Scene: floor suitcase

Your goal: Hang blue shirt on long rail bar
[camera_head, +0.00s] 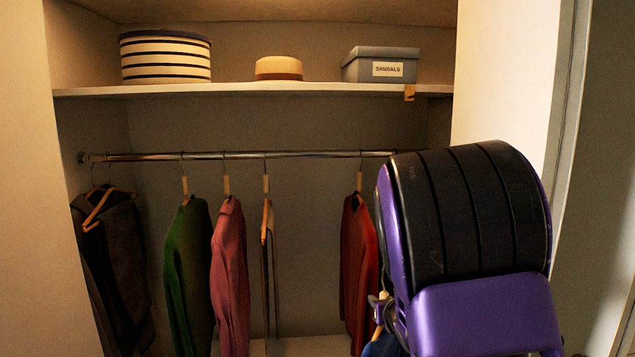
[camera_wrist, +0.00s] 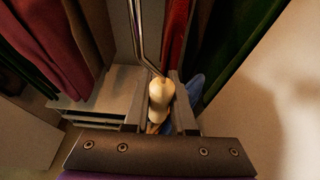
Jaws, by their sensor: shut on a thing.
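The long rail bar (camera_head: 312,154) is a metal rod running across the closet below the shelf. The blue shirt (camera_head: 383,346) shows only as a small patch at the bottom of the head view, below my gripper (camera_head: 380,300). A bit of blue also shows in the wrist view (camera_wrist: 195,88). My gripper (camera_wrist: 160,105) is shut on the pale neck of the shirt's hanger (camera_wrist: 160,92), with its metal hook pointing up and away. In the head view the gripper is well below the rail, right of the red garment. Most of the shirt is hidden.
Dark trousers (camera_head: 112,260), a green garment (camera_head: 188,260), a pink garment (camera_head: 229,270), a hanger with a thin item (camera_head: 267,225) and a red garment (camera_head: 358,265) hang from the rail. The shelf (camera_head: 270,88) holds boxes. Bare rail shows between pale hanger and red garment.

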